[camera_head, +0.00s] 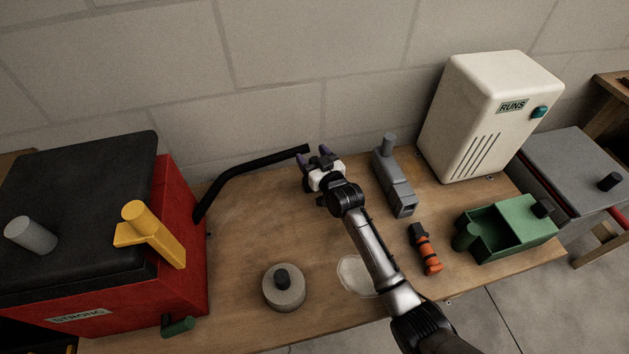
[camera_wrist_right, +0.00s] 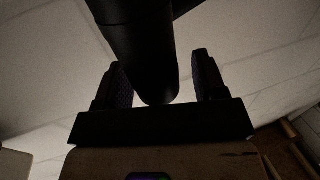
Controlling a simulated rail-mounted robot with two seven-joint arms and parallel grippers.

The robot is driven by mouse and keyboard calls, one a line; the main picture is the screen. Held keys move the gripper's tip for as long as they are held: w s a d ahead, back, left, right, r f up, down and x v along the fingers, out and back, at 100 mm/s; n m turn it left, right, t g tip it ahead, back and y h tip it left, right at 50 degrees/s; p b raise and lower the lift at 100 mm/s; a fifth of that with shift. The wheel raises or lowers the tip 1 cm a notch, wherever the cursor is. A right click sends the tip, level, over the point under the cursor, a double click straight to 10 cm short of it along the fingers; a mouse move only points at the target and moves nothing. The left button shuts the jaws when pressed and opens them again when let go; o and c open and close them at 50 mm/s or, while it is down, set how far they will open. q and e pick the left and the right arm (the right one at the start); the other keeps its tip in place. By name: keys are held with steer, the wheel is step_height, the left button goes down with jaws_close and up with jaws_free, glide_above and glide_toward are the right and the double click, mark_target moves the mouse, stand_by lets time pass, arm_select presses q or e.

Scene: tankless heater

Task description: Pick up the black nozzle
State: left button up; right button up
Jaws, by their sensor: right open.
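The black nozzle (camera_head: 250,168) shows as a long, bent black tube rising from beside the red box, its free end pointing right. My right gripper (camera_head: 312,153) is at this free end in the head view. Its two fingers are apart. In the right wrist view, the dark round end of the nozzle (camera_wrist_right: 143,50) shows between the open fingers of my right gripper (camera_wrist_right: 158,62), nearer the left finger. I cannot tell whether either finger touches it. My left gripper is not in view.
A red box (camera_head: 185,240) with a black lid stands left, with a yellow part (camera_head: 150,232) against it. On the wooden table (camera_head: 235,240) are a round grey weight (camera_head: 284,292), a grey tool (camera_head: 394,180), an orange tool (camera_head: 426,250) and a green bin (camera_head: 510,240). A cream heater (camera_head: 485,115) stands behind.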

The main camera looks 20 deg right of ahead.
steer(key=shift+w, duration=0.4)
steer(key=shift+s, duration=0.1)
steer(key=shift+c, duration=0.4)
steer(key=c, duration=0.9)
steer(key=shift+c, duration=0.2)
